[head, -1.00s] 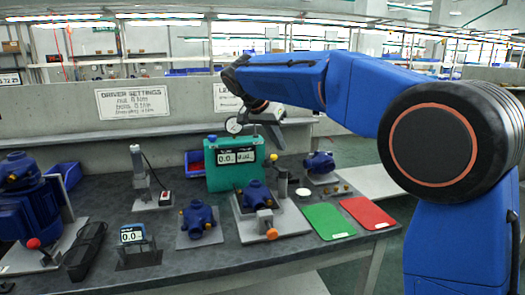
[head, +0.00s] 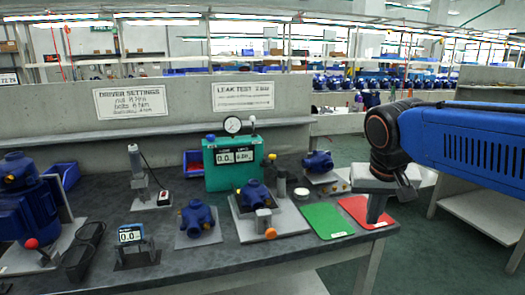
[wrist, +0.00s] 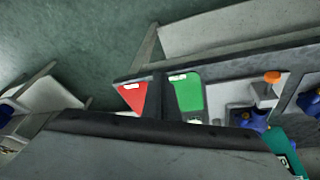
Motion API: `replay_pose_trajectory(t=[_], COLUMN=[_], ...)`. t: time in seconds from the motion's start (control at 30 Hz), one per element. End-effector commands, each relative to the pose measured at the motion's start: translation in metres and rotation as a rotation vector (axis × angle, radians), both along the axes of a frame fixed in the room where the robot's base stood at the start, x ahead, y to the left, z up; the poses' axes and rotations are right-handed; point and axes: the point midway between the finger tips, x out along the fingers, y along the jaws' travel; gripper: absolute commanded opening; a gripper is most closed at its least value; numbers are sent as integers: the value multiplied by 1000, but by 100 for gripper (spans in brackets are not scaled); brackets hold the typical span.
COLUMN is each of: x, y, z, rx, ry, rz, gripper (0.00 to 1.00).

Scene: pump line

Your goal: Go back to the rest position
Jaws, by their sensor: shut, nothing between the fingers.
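My gripper (head: 376,208) is at the right in the head view, pointing down in front of the red mat (head: 352,207) at the bench's right end. Its fingers look closed together with nothing in them. In the wrist view my gripper (wrist: 158,95) shows as a dark finger shape between the red mat (wrist: 131,97) and the green mat (wrist: 188,93). My blue arm reaches in from the right edge of the head view.
On the bench (head: 205,265) stand a teal leak tester (head: 225,178), a blue pump in a fixture (head: 254,193), another blue pump (head: 197,218) and a green mat (head: 325,220). A second table (head: 480,203) stands at right, with open floor between.

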Motion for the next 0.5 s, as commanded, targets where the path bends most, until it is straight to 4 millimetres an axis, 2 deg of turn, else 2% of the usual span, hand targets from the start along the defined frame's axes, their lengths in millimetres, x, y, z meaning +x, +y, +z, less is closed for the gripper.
replay_pose_trajectory(t=[0.03,0.3,0.5], x=[-17,-93,-133], y=[-7,-24,-28], z=[-10,-66,-105], rx=[7,39,50], ry=[-4,-32,-60], rz=[15,121,178], gripper=[0,0,0])
